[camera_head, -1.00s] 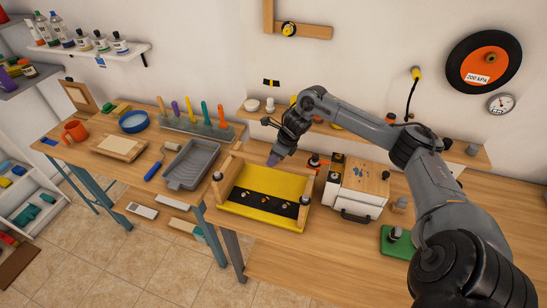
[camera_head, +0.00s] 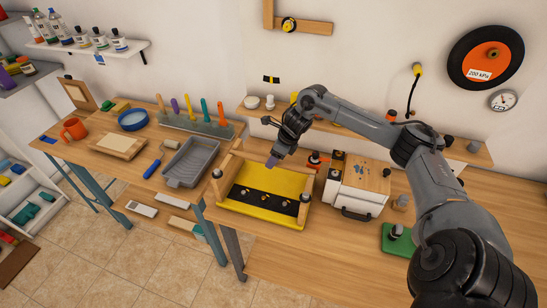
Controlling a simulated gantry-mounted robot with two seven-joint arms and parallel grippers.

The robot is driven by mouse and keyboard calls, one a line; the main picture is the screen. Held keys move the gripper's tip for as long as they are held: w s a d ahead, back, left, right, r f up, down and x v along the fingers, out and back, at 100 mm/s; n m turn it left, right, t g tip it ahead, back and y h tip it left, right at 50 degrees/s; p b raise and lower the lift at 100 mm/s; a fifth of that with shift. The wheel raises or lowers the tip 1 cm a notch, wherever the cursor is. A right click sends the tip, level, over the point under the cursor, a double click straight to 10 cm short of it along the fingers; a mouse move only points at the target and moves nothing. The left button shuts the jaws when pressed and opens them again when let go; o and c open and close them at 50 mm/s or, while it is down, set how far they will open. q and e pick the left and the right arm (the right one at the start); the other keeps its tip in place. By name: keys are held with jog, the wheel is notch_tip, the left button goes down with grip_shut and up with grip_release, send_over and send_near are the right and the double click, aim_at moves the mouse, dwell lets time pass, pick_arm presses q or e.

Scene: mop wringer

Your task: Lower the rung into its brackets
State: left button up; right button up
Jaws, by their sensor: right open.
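The wringer-like frame has a yellow bed (camera_head: 284,181), wooden side walls and a black strip (camera_head: 263,200) with several small knobs along its front. I cannot make out a separate rung or its brackets for certain. My right gripper (camera_head: 271,161) points down above the back edge of the yellow bed, with its jaws open. A small purple piece shows at its tip; I cannot tell whether it is a finger pad or an object. My left gripper is not in view.
A white box with a wooden top (camera_head: 364,178) stands close to the right of the frame. A grey paint tray (camera_head: 190,162) lies to its left. A green pad (camera_head: 397,241) is at the front right. The front bench between is clear.

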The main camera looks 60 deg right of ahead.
jog(key=b+v, duration=0.2)
jog(key=v, duration=0.6)
jog(key=shift+s+d+r, duration=0.15)
jog(key=shift+d+r, duration=0.05)
jog(key=shift+r, duration=0.05)
jog(key=shift+v, duration=0.95)
jog(key=shift+a, duration=0.15)
